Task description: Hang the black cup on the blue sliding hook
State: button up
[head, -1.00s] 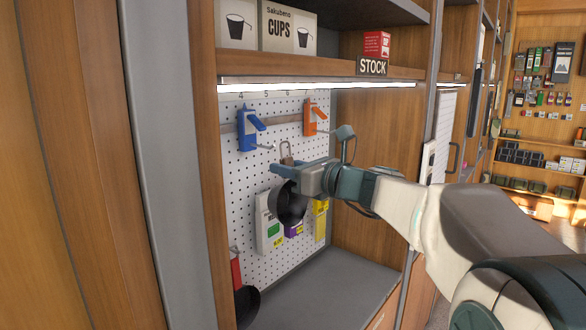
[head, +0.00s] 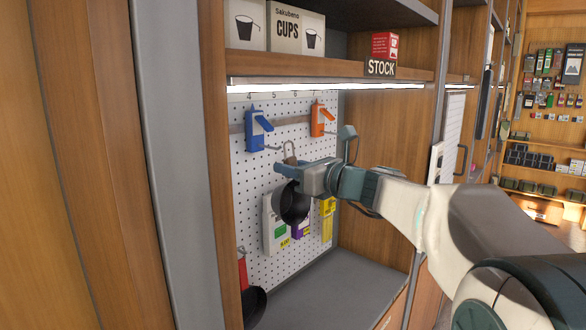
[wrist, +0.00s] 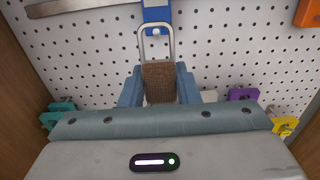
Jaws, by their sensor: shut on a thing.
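The black cup (head: 294,204) hangs below my gripper (head: 284,168) in the head view, in front of the pegboard. In the wrist view my gripper (wrist: 160,85) is shut on the cup's cord-wrapped handle (wrist: 159,82). The handle's wire loop (wrist: 156,32) stands up past the fingers, over the lower part of the blue sliding hook (wrist: 157,12). In the head view the blue hook (head: 257,130) sits on the rail, up and left of the gripper, its prong pointing out to the right. I cannot tell whether loop and prong touch.
An orange hook (head: 319,119) sits on the same rail (head: 290,122) to the right. Packets hang on the pegboard (head: 252,182) behind the cup, including a white one (head: 275,222). Another dark pan-like item with a red handle (head: 243,272) hangs lower left. The grey shelf (head: 325,290) below is bare.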

jog(key=shift+w+a, duration=0.1)
dwell(0.3)
jog(key=shift+x, duration=1.55)
jog(key=shift+w+a+f, duration=0.15)
jog(key=shift+w+a, duration=0.25)
jog(key=shift+w, duration=0.05)
jog(key=shift+a+f+b, duration=0.1)
jog(key=shift+f+b, duration=0.3)
jog(key=shift+b, duration=0.05)
dwell(0.3)
jog(key=o, duration=1)
